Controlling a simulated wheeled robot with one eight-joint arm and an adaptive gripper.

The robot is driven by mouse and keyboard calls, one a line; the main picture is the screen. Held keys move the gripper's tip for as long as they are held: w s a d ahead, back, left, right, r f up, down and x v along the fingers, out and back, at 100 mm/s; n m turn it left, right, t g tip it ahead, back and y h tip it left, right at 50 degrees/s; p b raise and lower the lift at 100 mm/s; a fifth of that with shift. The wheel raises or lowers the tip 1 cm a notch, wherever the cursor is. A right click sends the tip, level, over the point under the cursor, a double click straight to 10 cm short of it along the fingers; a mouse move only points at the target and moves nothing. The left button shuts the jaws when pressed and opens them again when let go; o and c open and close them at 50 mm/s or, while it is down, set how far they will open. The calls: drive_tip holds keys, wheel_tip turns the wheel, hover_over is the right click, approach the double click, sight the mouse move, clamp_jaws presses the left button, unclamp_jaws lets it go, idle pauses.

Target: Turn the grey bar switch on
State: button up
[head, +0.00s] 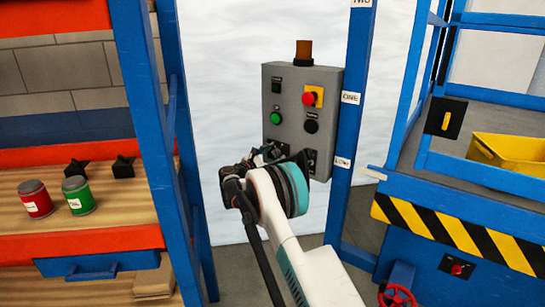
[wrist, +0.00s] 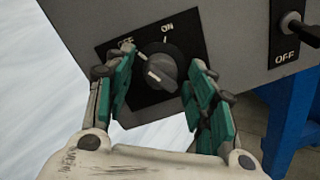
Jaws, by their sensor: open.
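The grey bar switch (wrist: 162,72) sits on a black plate on the grey control box (head: 290,105), with OFF at its upper left and ON above it. A white mark shows on its left side; I cannot tell exactly which label the bar points at. My gripper (wrist: 163,62) is open, one teal-padded finger on each side of the switch, left finger partly over the plate near OFF. Contact with the switch cannot be made out. In the head view my gripper (head: 268,156) is at the box's lower part and hides the bar switch.
A black toggle (wrist: 295,22) marked OFF is to the right of the bar switch. Above are a green button (head: 275,118), a red button (head: 309,99) and a black knob (head: 311,126). A blue post (head: 350,120) stands right of the box. A shelf with cans is at left.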

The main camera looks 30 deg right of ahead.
drive_tip(key=c, duration=1.1)
drive_tip(key=shift+o, duration=0.2)
drive_tip(key=shift+m, duration=0.4)
drive_tip(key=m+y+p, duration=0.1)
drive_tip(key=m+p, duration=0.1)
drive_tip(key=m, duration=0.8)
drive_tip(key=shift+r+m, duration=0.1)
drive_tip(key=shift+m, duration=0.2)
drive_tip(key=o, duration=1.1)
drive_tip(key=shift+c, duration=0.2)
